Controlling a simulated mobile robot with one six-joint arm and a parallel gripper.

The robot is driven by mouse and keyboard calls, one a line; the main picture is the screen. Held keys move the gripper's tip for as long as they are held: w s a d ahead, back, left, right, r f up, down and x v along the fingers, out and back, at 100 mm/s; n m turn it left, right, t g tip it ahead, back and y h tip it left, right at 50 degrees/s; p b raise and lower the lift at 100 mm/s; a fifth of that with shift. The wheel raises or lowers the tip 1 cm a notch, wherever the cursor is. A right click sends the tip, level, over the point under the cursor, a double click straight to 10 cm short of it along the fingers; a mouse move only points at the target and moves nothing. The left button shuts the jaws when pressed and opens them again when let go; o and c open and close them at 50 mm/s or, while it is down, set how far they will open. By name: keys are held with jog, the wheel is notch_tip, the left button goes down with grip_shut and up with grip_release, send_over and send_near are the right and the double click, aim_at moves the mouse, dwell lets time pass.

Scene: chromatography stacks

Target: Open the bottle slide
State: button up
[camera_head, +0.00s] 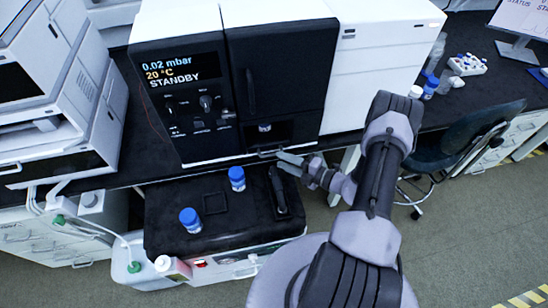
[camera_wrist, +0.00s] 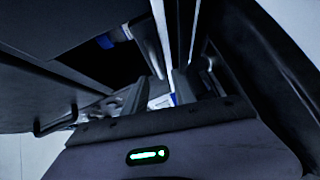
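The bottle slide (camera_head: 266,152) is low on the dark front of the instrument, with a small metal bar handle at its lower edge. A curved dark bar handle (camera_wrist: 56,122) shows at the left there, outside the fingers.
Two blue-capped bottles (camera_head: 237,179) (camera_head: 190,220) stand on the black-topped cart (camera_head: 165,220) below the instrument. A dark door with a vertical handle (camera_head: 250,90) is above the slide. A chair (camera_head: 455,140) stands at the right, with open floor in front.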

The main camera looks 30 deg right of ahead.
jog(key=shift+x, duration=2.25)
grip_shut()
